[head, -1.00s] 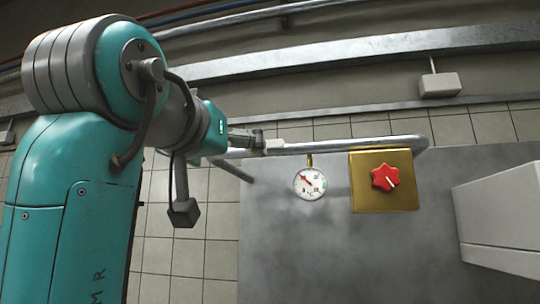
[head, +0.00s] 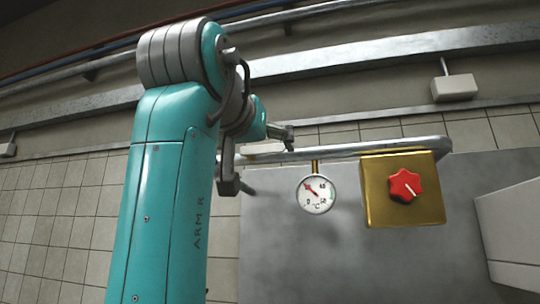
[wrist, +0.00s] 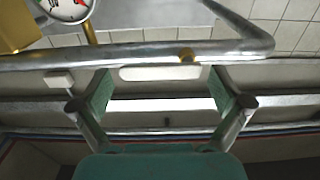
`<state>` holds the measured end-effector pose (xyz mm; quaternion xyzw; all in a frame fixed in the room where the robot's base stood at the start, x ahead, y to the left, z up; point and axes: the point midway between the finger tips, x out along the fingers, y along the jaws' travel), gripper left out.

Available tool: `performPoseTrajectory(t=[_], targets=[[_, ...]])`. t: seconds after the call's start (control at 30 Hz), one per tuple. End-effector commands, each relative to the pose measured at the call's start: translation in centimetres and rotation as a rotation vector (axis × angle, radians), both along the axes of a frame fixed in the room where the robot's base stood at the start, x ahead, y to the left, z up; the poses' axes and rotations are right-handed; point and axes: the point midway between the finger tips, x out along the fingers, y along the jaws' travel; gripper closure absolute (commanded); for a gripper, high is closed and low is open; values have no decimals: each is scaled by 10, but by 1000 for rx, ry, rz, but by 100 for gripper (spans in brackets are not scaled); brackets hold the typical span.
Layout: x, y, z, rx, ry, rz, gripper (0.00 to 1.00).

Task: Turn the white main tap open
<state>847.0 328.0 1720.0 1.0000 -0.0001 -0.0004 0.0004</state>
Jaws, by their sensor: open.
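A white bar-shaped handle (wrist: 160,73), which looks like the main tap, lies lengthwise between the finger pads in the wrist view, close beside the grey pipe (wrist: 125,55). A small brass fitting (wrist: 187,54) is on the pipe near it. In the head view a white piece (head: 262,148) shows at the pipe's left part, partly hidden by my arm. My gripper (wrist: 160,90) is open, with one finger on each side of the white bar. It also shows in the head view (head: 288,138), above the pipe. I cannot tell whether the fingers touch the bar.
A round gauge (head: 317,194) hangs below the pipe. A brass box (head: 432,209) with a red knob (head: 405,186) is to its right. A white box (head: 454,87) is on the wall, and a pale unit (head: 510,225) stands at the right edge.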

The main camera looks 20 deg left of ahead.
Motion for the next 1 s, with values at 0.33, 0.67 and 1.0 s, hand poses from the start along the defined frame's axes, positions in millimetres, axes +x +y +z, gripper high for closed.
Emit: performPoseTrajectory(t=[0.33, 0.67, 1.0], targets=[[20, 0, 0, 1, -1, 0, 0], [20, 0, 0, 1, -1, 0, 35], [20, 0, 0, 11, -1, 0, 74]])
